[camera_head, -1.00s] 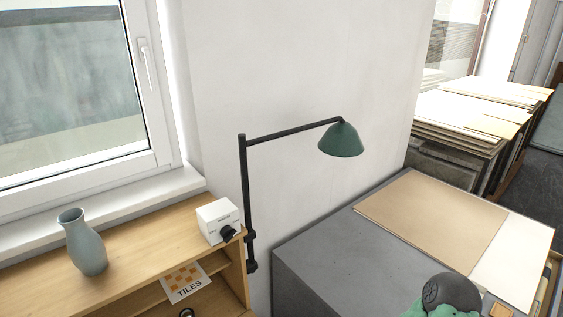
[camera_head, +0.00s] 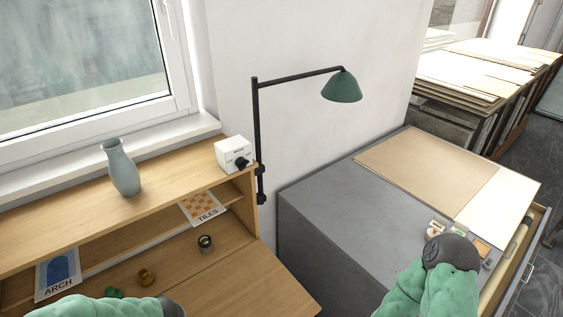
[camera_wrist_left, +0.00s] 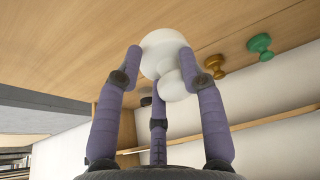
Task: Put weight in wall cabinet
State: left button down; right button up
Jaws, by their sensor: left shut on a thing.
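In the left wrist view my left gripper (camera_wrist_left: 172,74) has its purple fingers shut around a white, rounded, knob-shaped weight (camera_wrist_left: 161,46). The weight is close to the wooden surface; I cannot tell whether it touches. A brass-coloured knob-shaped piece (camera_wrist_left: 215,64) and a green one (camera_wrist_left: 260,44) are beside it, apart from the fingers. In the head view the wooden cabinet (camera_head: 222,278) has an open shelf space and a flat front board. The brass piece (camera_head: 147,277), green piece (camera_head: 113,292) and a dark round piece (camera_head: 205,242) are on it.
A blue-grey vase (camera_head: 122,170) and a white box (camera_head: 233,153) stand on the cabinet top. TILES (camera_head: 204,208) and ARCH (camera_head: 59,272) cards are at the shelf. A green lamp (camera_head: 342,87) hangs over a grey chest (camera_head: 335,215) with an open drawer (camera_head: 514,262).

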pick_arm(q)
jog(key=w+d+f+m+h+b, duration=0.1)
jog(key=w+d+f+m+b, duration=0.2)
jog(key=d, duration=0.4)
jog(key=w+d+f+m+h+b, duration=0.1)
jog(key=w+d+f+m+b, duration=0.2)
jog(key=w+d+b, duration=0.2)
jog(key=d+b, duration=0.2)
jog(key=d, duration=0.1)
jog(key=shift+m+t+h, duration=0.3)
jog(key=shift+m+t, duration=0.1)
pick_arm(e)
notch_tip(320, 180, down, 10)
jog(key=shift+s+f, duration=0.15)
jog(key=shift+s, duration=0.1)
pick_arm(q)
jog(key=shift+s, duration=0.1)
